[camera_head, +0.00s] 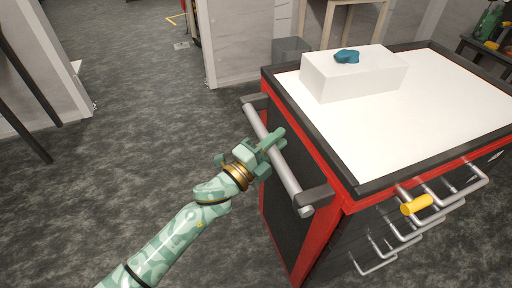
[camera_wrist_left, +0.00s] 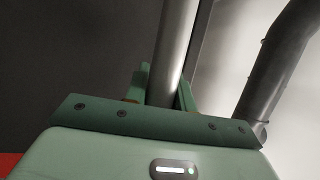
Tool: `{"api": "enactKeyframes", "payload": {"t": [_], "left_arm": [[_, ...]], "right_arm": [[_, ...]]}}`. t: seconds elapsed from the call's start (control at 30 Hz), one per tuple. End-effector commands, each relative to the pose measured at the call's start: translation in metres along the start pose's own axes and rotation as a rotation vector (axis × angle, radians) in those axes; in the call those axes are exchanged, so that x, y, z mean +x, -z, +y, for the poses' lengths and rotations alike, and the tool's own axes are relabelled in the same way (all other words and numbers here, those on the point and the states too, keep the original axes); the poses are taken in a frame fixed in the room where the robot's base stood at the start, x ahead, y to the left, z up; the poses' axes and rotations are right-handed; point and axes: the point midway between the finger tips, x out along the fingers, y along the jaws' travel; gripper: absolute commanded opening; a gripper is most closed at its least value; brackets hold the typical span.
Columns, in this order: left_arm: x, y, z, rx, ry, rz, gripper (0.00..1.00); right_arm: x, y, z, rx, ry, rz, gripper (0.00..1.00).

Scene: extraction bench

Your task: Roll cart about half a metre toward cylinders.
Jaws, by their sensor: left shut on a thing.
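The cart (camera_head: 325,165) is a red and black cabinet with a white top, on the right of the head view. A grey push bar (camera_head: 289,178) runs along its near left side. My left gripper (camera_head: 274,141) is shut on the push bar, around its middle. The wrist view shows the bar (camera_wrist_left: 177,50) between the fingers of the left gripper (camera_wrist_left: 160,90). My right gripper is not in view. No cylinders can be made out clearly; green bottle-like shapes (camera_head: 489,22) show at the far right edge.
A white box (camera_head: 355,82) with a teal item (camera_head: 347,57) on it sits on the cart top. Drawer handles and a yellow grip (camera_head: 416,205) stick out from the cart's right side. A grey bin (camera_head: 290,49) and wooden stand (camera_head: 342,8) are behind. Floor on the left is clear.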

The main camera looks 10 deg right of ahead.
Motion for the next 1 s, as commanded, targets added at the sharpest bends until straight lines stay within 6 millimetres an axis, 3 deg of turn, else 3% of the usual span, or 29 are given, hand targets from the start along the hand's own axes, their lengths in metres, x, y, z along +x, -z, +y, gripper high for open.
{"api": "enactKeyframes", "payload": {"t": [0.3, 0.83, 0.87, 0.9, 1.0], "left_arm": [[0.024, 0.01, 0.01, 0.0, -0.006, 0.0, 0.0], [0.028, 0.011, 0.011, 0.0, -0.008, -0.003, 0.0], [0.028, 0.011, 0.011, 0.0, -0.008, -0.003, 0.34], [0.028, 0.011, 0.01, 0.0, -0.007, -0.003, 0.45], [0.029, 0.012, 0.009, 0.0, -0.005, -0.002, 0.47]], "right_arm": [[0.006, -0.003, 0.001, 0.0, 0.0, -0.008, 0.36], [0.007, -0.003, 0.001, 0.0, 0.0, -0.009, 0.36], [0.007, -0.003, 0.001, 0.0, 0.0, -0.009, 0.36], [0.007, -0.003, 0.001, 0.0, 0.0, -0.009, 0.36], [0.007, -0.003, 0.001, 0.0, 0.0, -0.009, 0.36]]}}
